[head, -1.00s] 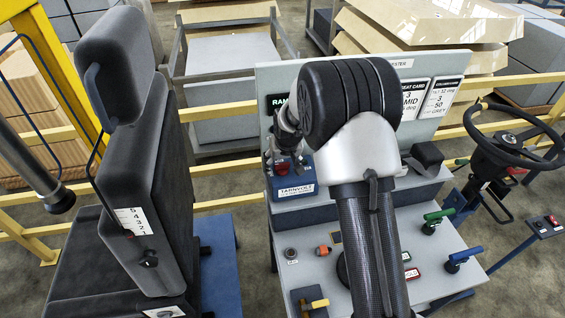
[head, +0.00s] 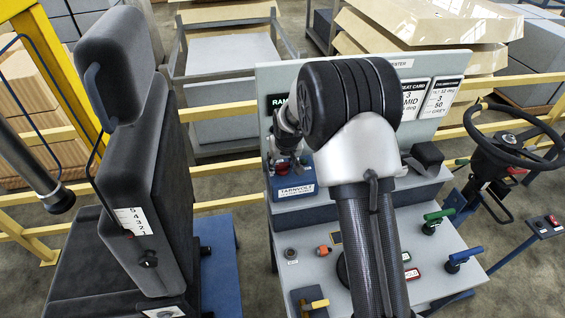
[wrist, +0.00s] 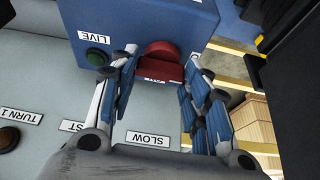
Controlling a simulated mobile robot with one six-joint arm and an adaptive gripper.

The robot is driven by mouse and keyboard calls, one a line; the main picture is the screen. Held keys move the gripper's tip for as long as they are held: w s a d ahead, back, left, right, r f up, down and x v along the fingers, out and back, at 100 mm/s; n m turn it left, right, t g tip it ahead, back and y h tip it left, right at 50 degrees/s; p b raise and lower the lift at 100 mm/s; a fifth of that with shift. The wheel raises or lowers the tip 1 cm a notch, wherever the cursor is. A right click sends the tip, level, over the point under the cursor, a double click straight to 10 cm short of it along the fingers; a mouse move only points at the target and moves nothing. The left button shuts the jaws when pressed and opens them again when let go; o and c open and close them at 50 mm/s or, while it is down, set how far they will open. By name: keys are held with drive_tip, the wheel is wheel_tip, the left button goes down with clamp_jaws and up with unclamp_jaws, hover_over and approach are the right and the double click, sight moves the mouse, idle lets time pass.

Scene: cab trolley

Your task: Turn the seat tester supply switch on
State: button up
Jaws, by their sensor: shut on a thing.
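The blue supply box (head: 300,188) marked TARNVOLT stands on the grey console. In the wrist view the same box (wrist: 150,18) shows upside down, with a red rotary knob (wrist: 159,52) on its face. My gripper (wrist: 162,58) has one finger on each side of the red knob and is shut on it. A green lamp (wrist: 97,57) beside a LIVE label sits left of the knob and looks dark. A label under the knob is too small to read. In the head view my wrist covers part of the box, and the fingers are hard to make out.
The console (head: 300,262) carries a green lever (head: 436,219), a blue lever (head: 464,257) and an orange knob (head: 324,250). A dark seat (head: 150,190) stands at left. A steering wheel (head: 515,135) is at right. A yellow rail (head: 225,112) runs behind.

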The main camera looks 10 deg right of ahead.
drive_tip(key=shift+b, duration=0.35)
drive_tip(key=m+b, duration=0.1)
drive_tip(key=m+h+b, duration=0.1)
drive_tip(key=b, duration=0.1)
drive_tip(key=m+b, duration=0.2)
drive_tip(key=shift+a+f+h, duration=0.15)
drive_tip(key=shift+f+h, duration=0.1)
drive_tip(key=shift+h, duration=0.15)
drive_tip(key=shift+w+m+h+b, duration=0.1)
drive_tip(key=shift+m+h+b, duration=0.2)
drive_tip(key=shift+m+b, duration=0.75)
drive_tip(key=m+g+b, duration=0.1)
drive_tip(key=m, duration=0.1)
drive_tip(key=shift+a+r+m+h+b, duration=0.1)
drive_tip(key=shift+r+m+h+b, duration=0.05)
drive_tip(key=shift+m+h+b, duration=0.25)
drive_tip(key=m, duration=0.2)
drive_tip(key=m+g+h, duration=0.1)
drive_tip(key=m, duration=0.1)
drive_tip(key=shift+w+r+g, duration=0.1)
drive_tip(key=shift+r+g, duration=0.05)
drive_tip(key=shift+g, duration=0.15)
drive_tip(key=shift+w+m+g+p, duration=0.1)
drive_tip(key=shift+m+g+p, duration=0.8)
drive_tip(key=shift+m+p, duration=1.1)
drive_tip(key=shift+m+b, duration=0.45)
drive_tip(key=shift+m, duration=0.1)
drive_tip(key=o, duration=1.1)
drive_tip(key=shift+c, duration=0.2)
